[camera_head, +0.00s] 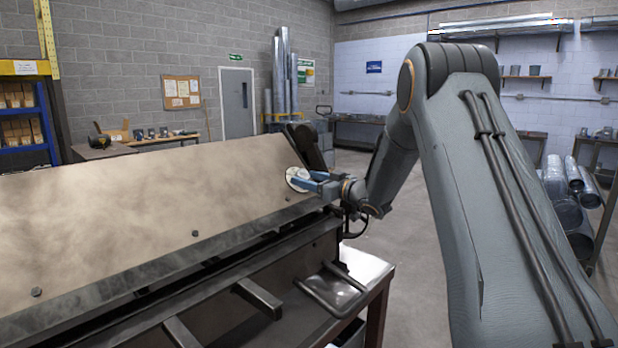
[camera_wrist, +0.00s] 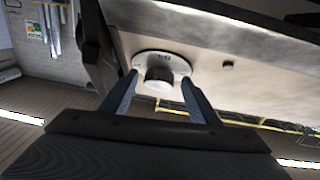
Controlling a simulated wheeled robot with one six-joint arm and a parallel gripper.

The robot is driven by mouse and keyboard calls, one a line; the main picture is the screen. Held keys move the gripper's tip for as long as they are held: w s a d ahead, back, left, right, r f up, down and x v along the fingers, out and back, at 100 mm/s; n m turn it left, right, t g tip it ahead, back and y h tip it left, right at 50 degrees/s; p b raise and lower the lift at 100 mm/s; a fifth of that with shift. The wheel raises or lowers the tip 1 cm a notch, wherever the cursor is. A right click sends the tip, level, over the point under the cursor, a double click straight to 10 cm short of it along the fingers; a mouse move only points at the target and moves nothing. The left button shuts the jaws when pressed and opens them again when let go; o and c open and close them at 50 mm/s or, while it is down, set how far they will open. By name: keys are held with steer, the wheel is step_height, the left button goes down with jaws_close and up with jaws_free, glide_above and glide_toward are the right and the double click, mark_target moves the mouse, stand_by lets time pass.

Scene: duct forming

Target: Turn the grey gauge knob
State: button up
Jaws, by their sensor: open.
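The grey gauge knob (camera_wrist: 158,79) shows in the wrist view as a short round knob on a pale round dial plate (camera_wrist: 178,60) with dark marks. The plate is fixed to the tan sloped panel of the machine (camera_head: 150,200); it also shows in the head view (camera_head: 294,177) at the panel's right end, partly hidden by my gripper. My gripper (camera_wrist: 160,82) is open, its two blue-grey fingers on either side of the knob. A gap shows on both sides of the knob, and I cannot tell how deep the fingertips reach along it.
A dark arm of the machine (camera_head: 305,145) stands close behind the dial. A bolt head (camera_wrist: 228,66) sticks out of the panel near the dial. The machine's dark lower edge and bars (camera_head: 258,298) lie below. Open floor (camera_head: 385,240) is to the right.

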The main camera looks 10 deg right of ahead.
steer(key=shift+w, duration=0.1)
steer(key=c, duration=1.1)
steer(key=shift+o, duration=0.2)
steer(key=shift+n+y+b, duration=0.3)
steer(key=shift+n+b, duration=0.05)
steer(key=shift+n, duration=0.05)
steer(key=shift+w+d+n+g+y+b, duration=0.2)
steer(key=shift+n+g+y+b, duration=0.35)
steer(key=shift+n, duration=0.25)
steer(key=n+g+b, duration=0.1)
steer(key=n+g+y+b, duration=0.1)
steer(key=n, duration=0.1)
steer(key=n+g+y+b, duration=0.1)
steer(key=n, duration=0.1)
steer(key=shift+w+d+y, duration=0.2)
steer(key=shift+w+y, duration=0.05)
steer(key=shift+w+d+r+n+g+y+b, duration=0.1)
steer(key=shift+n+g+y+b, duration=0.15)
steer(key=shift+n+g+b, duration=0.7)
steer(key=shift+w+r+n+g+y+b, duration=0.1)
steer(key=shift+n+g+y+b, duration=0.15)
steer(key=shift+n+g+b, duration=0.7)
steer(key=shift+r+n+p, duration=0.1)
steer(key=shift+n+p, duration=0.3)
steer(key=shift+n, duration=0.2)
